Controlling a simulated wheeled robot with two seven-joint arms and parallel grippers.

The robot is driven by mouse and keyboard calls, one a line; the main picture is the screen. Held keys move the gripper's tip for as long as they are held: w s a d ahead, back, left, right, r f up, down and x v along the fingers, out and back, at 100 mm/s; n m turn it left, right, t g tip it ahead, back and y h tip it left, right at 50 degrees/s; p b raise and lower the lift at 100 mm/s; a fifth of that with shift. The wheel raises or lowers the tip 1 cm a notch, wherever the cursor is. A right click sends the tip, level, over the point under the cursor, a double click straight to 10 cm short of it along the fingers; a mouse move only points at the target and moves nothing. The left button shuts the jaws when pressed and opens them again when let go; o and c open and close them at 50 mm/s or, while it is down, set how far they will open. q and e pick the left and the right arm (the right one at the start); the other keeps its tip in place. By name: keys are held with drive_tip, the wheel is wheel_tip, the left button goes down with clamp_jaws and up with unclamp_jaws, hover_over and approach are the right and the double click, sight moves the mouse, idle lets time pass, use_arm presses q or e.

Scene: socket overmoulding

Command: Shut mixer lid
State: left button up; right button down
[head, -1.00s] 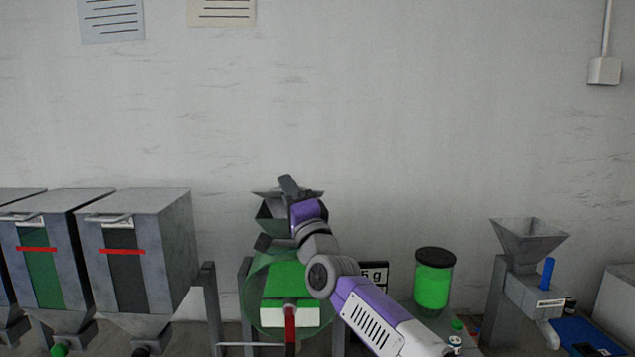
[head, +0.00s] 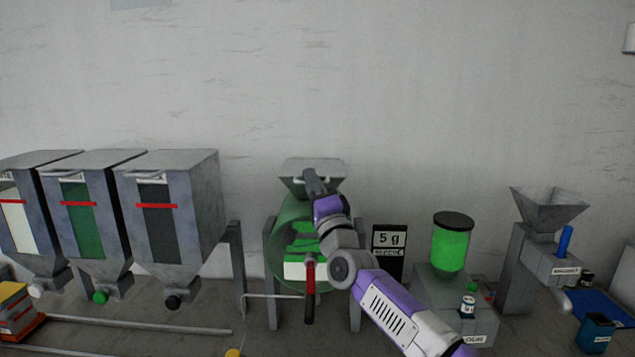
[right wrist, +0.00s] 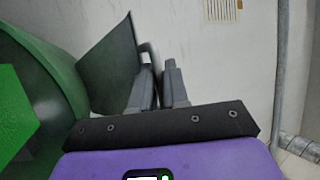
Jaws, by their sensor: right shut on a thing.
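The mixer has a transparent green drum (head: 284,250) with green material inside and a grey hopper-like mouth (head: 291,185) on top. A flat grey panel, which looks like the lid (head: 297,164), shows at the top of this mouth; I cannot tell its exact tilt. My right gripper (head: 312,178) is at the mouth, in front of the panel. In the right wrist view my right gripper (right wrist: 160,82) is shut on a thin grey handle (right wrist: 152,56) beside a dark plate (right wrist: 108,72). My left gripper is not in view.
A red-handled lever (head: 310,275) hangs at the drum's front. Grey bins (head: 190,205) stand left. A 5 g display (head: 389,240), a green jar (head: 451,245) and a grinder-like hopper (head: 545,208) stand right. The wall is behind.

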drive_tip(key=shift+f, duration=0.1)
drive_tip(key=c, duration=1.2)
unclamp_jaws()
drive_tip(key=shift+w+a, duration=0.1)
drive_tip(key=b+v, duration=0.2)
drive_tip(key=v, duration=0.5)
drive_tip(key=shift+s, duration=0.3)
drive_tip(key=shift+f, duration=0.15)
